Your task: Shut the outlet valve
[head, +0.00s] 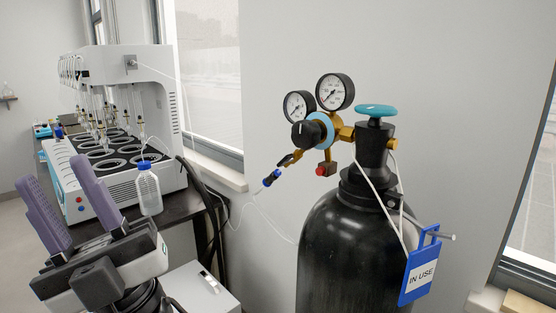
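A black gas cylinder (345,245) stands upright at the right of centre, with a teal handwheel (375,111) on its top valve. A brass regulator with two round gauges (335,92) is attached to the valve's left side. The regulator has a black knob (303,134) with a light blue ring behind it.
A blue "IN USE" tag (420,272) hangs on the cylinder by a white cord. A multi-position distiller (130,130) and a blue-capped bottle (149,190) stand on a dark bench at left. Thin tubing (265,212) runs beside the wall. A white box (205,290) is low in front.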

